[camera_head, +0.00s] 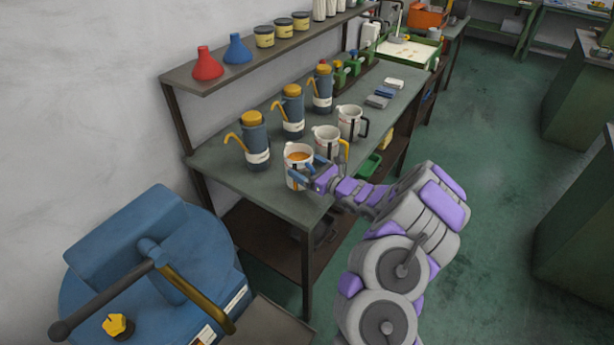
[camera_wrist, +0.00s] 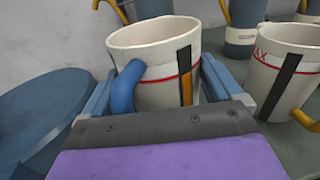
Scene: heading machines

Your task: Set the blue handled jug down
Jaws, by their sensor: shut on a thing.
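The blue handled jug (camera_head: 298,153) is white with a red line and holds orange liquid. It is upright at the near end of the workbench (camera_head: 235,182); I cannot tell whether its base touches the top. My gripper (camera_head: 309,171) is shut on it from the right. In the wrist view, the jug (camera_wrist: 165,62) sits between the two blue-grey fingers of my gripper (camera_wrist: 158,88), with its blue handle facing me and a black and orange level strip beside it. The jug's base is hidden behind the gripper.
A yellow-handled jug (camera_head: 327,138) and a black-handled jug (camera_head: 351,120) stand behind it. Blue flasks with yellow lids (camera_head: 255,140) line the left. A shelf (camera_head: 260,57) overhangs the bench's wall side. A blue machine (camera_head: 150,245) stands at lower left. Bare bench top lies left of the jug.

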